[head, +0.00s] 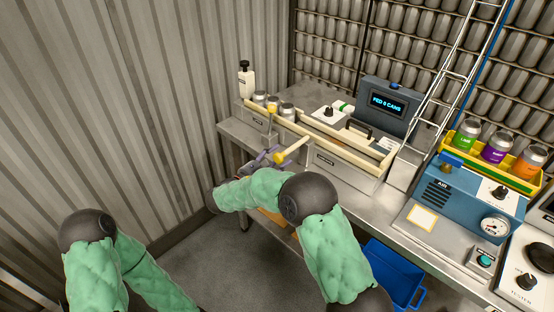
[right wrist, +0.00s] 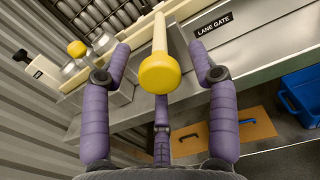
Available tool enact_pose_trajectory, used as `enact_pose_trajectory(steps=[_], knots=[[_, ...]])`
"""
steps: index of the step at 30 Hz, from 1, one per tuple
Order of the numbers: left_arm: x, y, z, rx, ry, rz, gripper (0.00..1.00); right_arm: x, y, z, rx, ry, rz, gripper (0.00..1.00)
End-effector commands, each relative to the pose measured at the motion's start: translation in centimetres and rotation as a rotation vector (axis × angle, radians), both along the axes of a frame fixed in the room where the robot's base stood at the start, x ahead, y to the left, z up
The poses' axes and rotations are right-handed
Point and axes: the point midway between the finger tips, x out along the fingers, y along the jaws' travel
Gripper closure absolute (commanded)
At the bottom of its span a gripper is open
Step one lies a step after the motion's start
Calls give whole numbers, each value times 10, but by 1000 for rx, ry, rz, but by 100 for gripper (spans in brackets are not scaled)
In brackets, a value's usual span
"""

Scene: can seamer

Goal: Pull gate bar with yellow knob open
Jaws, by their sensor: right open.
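The gate bar (right wrist: 159,35) is a cream rod ending in a round yellow knob (right wrist: 160,74). In the head view the yellow knob (head: 280,158) sticks out from the front of the feeder on the bench. My right gripper (right wrist: 160,50) is open, with purple fingers on both sides of the bar and knob and a third finger below. Gaps show between the side fingers and the bar. In the head view my right gripper (head: 264,157) is at the knob, partly hidden by my arm. My left gripper is out of view.
A "LANE GATE" label (right wrist: 213,28) is on the feeder front. A smaller yellow knob (head: 271,110) stands near several cans (head: 272,104). A blue air unit (head: 468,188) sits to the right. A blue bin (head: 394,274) is below the bench, and open floor lies in front.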

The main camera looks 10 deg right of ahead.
Motion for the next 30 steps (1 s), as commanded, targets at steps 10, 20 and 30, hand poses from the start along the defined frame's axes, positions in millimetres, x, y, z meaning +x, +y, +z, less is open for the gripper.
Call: enact_pose_trajectory(steps=[10, 20, 30], knots=[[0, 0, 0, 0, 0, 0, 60, -16, 22, 1, -1, -1, 3, 40], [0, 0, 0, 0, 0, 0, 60, -56, 73, 0, -1, -1, 4, 40], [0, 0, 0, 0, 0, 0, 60, -74, 95, 0, 1, 1, 1, 40]])
